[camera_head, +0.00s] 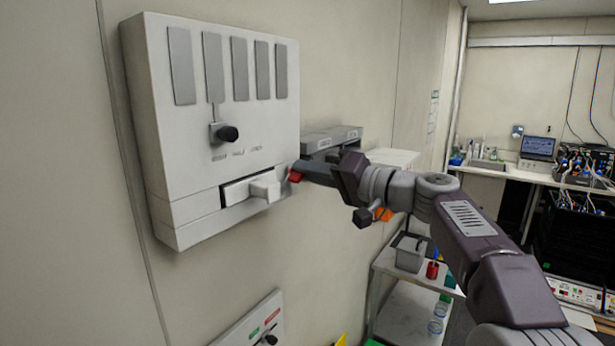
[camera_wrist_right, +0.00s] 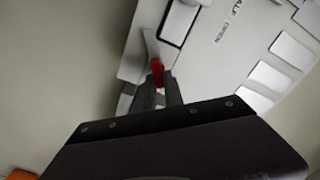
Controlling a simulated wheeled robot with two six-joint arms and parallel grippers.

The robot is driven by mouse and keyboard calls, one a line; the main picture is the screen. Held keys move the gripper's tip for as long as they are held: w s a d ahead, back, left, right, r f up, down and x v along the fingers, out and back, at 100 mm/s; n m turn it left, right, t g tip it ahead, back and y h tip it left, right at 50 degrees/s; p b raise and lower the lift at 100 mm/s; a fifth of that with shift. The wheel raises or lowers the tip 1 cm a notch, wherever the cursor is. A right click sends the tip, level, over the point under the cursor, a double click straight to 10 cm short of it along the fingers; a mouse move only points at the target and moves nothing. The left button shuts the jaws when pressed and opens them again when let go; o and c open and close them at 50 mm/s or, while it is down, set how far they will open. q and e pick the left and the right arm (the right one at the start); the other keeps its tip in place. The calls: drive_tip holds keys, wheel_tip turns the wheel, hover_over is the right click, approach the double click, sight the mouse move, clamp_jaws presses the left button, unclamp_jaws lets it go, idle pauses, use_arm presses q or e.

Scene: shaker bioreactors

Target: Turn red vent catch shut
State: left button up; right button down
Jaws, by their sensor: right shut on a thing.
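The red vent catch (camera_head: 295,175) is at the lower right edge of the white wall panel (camera_head: 215,165), beside the pale drawer-like block (camera_head: 265,187). My right gripper (camera_head: 301,171) reaches it from the right and is shut on it. In the right wrist view the red catch (camera_wrist_right: 157,70) shows between the fingertips (camera_wrist_right: 158,85). The fingers hide part of the catch, and I cannot tell its exact angle. My left gripper is in neither view.
A black knob (camera_head: 228,133) on a lever sits on the panel, below several grey slots. A grey box (camera_head: 330,138) is on the wall behind my gripper. A trolley (camera_head: 385,263) with containers stands below my right arm. A lab bench (camera_head: 505,170) is at the far right.

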drive_tip(key=shift+w+f+m, duration=0.1)
drive_tip(key=shift+f+m, duration=0.15)
drive_tip(key=shift+m, duration=1.5)
drive_tip(key=shift+f+m, duration=0.2)
drive_tip(key=shift+m, duration=1.55)
drive_tip(key=c, duration=1.4)
unclamp_jaws()
drive_tip(key=shift+c, duration=0.2)
drive_tip(key=b+v, duration=0.4)
drive_tip(key=v, duration=0.5)
